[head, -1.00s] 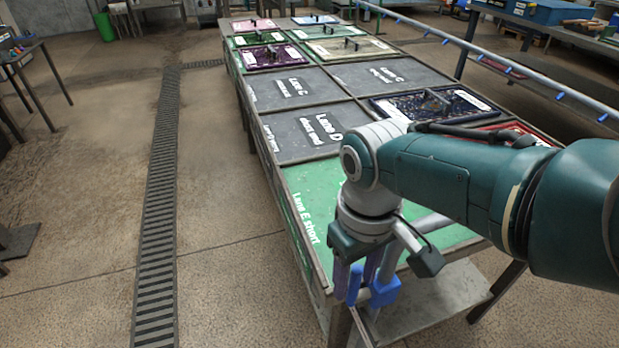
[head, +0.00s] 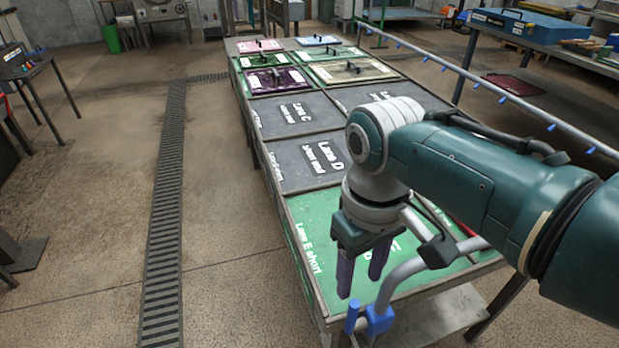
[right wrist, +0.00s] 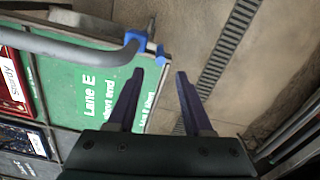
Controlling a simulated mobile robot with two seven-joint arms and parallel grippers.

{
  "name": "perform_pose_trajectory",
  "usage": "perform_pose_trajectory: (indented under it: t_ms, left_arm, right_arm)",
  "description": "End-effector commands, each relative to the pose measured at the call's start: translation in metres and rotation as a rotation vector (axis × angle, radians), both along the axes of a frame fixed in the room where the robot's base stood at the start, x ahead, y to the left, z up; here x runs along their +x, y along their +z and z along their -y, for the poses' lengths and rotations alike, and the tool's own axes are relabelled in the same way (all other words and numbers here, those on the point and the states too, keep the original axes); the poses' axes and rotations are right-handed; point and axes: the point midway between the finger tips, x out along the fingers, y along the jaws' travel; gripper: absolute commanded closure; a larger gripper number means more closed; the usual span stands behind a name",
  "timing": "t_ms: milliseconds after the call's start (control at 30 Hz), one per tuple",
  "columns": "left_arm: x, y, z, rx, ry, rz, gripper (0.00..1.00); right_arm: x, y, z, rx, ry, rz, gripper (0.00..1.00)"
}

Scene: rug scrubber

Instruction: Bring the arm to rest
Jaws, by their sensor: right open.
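My right arm (head: 470,180) reaches in from the right over the near end of the long lane table. My right gripper (head: 362,270) points down above the green Lane E panel (head: 310,215), near the table's near left corner. In the right wrist view its two dark purple fingers (right wrist: 155,90) are spread apart with nothing between them. The Lane E panel also shows in the right wrist view (right wrist: 65,70). My left gripper is not in view.
A grey rail with blue clips (head: 440,62) runs along the table's right side; its bent near end (head: 400,275) passes close to my right gripper. Handled panels (head: 280,80) lie on the far lanes. Open floor with a drain grate (head: 165,200) lies to the left.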

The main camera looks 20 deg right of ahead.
Motion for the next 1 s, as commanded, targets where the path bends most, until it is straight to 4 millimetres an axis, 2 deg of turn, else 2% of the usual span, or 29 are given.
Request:
perform_pose_trajectory:
  t_ms: [267, 367, 533, 700, 1000]
  left_arm:
    - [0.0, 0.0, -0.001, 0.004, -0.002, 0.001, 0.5]
    - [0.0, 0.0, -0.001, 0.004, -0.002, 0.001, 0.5]
    - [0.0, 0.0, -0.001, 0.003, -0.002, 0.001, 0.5]
    - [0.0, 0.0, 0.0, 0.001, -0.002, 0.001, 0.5]
    - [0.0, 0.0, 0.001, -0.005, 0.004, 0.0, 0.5]
  right_arm:
    - [-0.005, -0.003, 0.001, 0.004, -0.003, 0.011, 0.49]
    - [-0.018, -0.007, 0.003, 0.011, -0.01, 0.036, 0.49]
    - [-0.058, -0.004, 0.011, 0.023, -0.031, 0.109, 0.49]
    - [-0.105, 0.019, 0.022, 0.024, -0.048, 0.19, 0.49]
    - [-0.165, 0.074, 0.033, 0.026, -0.058, 0.294, 0.49]
